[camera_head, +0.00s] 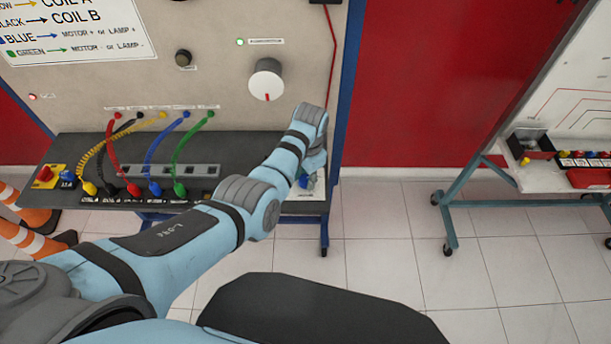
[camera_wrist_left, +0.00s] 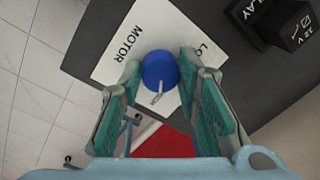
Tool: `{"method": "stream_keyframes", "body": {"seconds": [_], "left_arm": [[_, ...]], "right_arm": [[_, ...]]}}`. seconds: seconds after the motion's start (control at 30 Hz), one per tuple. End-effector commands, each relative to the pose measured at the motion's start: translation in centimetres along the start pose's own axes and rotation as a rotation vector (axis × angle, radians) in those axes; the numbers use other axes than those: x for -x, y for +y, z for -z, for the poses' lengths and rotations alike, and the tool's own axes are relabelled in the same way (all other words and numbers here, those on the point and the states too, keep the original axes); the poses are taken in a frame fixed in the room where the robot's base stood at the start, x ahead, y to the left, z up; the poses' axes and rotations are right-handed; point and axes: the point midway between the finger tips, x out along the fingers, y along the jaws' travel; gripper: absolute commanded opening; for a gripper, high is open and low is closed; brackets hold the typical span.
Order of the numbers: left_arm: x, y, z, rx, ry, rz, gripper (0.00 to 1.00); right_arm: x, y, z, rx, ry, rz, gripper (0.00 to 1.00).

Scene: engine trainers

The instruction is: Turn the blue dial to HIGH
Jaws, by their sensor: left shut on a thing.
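The blue dial (camera_wrist_left: 160,70) sits on a white plate (camera_wrist_left: 125,35) at the edge of the dark shelf. Its pale pointer is toward the bottom of the left wrist view. The plate reads MOTOR on the left and a partly hidden word starting with LO on the right; I cannot read HIGH. My left gripper (camera_wrist_left: 161,66) is shut on the dial, with a green-padded finger on each side. In the head view, my left wrist covers most of the dial, and only a bit of blue shows (camera_head: 304,182). My right gripper is not in view.
On the shelf (camera_head: 230,150), several coloured cables (camera_head: 150,150) run up to the panel, left of my arm. A white knob (camera_head: 266,79) is on the panel above. A black relay box (camera_wrist_left: 290,22) stands near the dial. Tiled floor lies right of the shelf.

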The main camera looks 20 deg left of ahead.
Motion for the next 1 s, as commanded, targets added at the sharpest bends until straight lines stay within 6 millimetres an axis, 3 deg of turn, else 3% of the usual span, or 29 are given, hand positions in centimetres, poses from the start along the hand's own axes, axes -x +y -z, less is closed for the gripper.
{"method": "stream_keyframes", "body": {"seconds": [0.3, 0.73, 0.77, 0.8, 0.9, 1.0], "left_arm": [[-0.11, 0.11, -0.08, -0.096, 0.005, -0.003, 0.02], [-0.11, 0.13, -0.07, -0.106, 0.006, -0.004, 0.02], [-0.11, 0.13, -0.07, -0.106, 0.006, -0.004, 0.32], [-0.11, 0.13, -0.07, -0.106, 0.006, -0.004, 0.38], [-0.08, 0.10, -0.06, -0.105, 0.006, -0.003, 0.51], [-0.06, 0.07, -0.05, -0.105, 0.006, -0.002, 0.51]], "right_arm": [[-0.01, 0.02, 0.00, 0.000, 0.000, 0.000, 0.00], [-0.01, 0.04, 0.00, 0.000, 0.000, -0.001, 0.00], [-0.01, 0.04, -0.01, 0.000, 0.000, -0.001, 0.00], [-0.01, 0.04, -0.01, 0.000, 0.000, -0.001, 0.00], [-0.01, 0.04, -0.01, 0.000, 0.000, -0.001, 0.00], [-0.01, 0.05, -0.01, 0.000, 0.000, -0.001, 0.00]]}}
